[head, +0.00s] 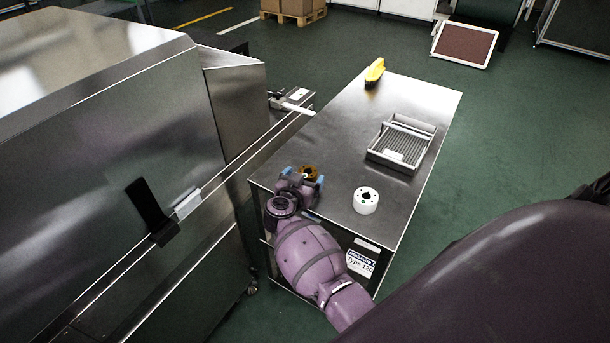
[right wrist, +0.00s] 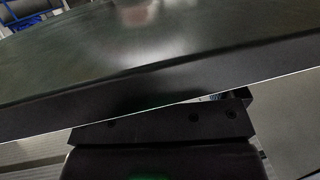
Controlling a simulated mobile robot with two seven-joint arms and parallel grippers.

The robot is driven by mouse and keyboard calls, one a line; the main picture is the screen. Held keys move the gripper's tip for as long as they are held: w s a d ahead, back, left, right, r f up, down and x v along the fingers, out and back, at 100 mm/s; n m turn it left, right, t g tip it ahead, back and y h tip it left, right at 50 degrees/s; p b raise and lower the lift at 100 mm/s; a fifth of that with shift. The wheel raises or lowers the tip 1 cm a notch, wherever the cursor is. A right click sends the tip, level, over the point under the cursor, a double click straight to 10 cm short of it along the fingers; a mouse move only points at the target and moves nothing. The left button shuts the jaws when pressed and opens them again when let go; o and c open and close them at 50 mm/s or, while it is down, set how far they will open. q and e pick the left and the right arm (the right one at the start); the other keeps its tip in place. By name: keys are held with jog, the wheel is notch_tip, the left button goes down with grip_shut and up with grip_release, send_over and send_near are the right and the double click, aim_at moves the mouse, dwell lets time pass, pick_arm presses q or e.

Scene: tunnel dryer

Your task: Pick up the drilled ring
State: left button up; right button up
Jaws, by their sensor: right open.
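I cannot tell for sure which is the drilled ring. The right wrist view shows neither part. My left gripper is not in view.
The steel table (head: 330,150) also holds a metal tray (head: 402,145) with a handle and a yellow-handled item (head: 374,72) at the far end. A large steel dryer housing (head: 110,120) stands close on the left. Green floor (head: 500,130) is free to the right.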

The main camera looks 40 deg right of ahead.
jog(key=shift+x, duration=0.85)
jog(key=shift+a+r, duration=0.1)
jog(key=shift+r, duration=0.05)
jog(key=c, duration=1.4)
